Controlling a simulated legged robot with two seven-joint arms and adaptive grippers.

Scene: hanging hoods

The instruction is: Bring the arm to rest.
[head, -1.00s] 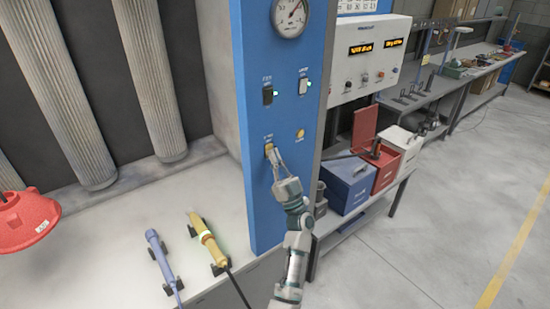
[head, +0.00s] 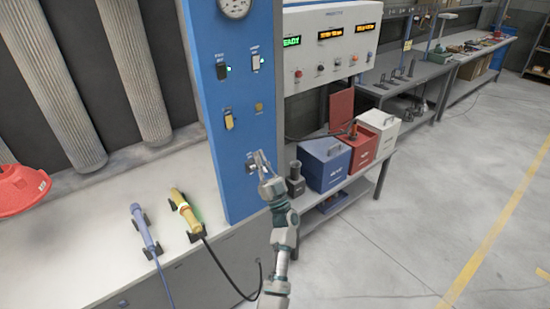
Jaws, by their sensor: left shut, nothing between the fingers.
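My left gripper (head: 259,161) is shut and empty in the head view. Its fingertips are in front of the lower part of the blue control column (head: 205,70), below and right of the yellow switch (head: 228,118). A small dark fitting (head: 250,167) on the column shows right beside the fingers; I cannot tell whether they touch it. My left arm reaches up from the bottom edge, right of the column. My right gripper is not in view.
A yellow tool (head: 185,214) and a blue tool (head: 146,230) lie in holders on the pale bench at left. A red hood (head: 20,188) is at the left edge. Blue, red and white boxes (head: 325,165) stand on a shelf at right. Open floor lies further right.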

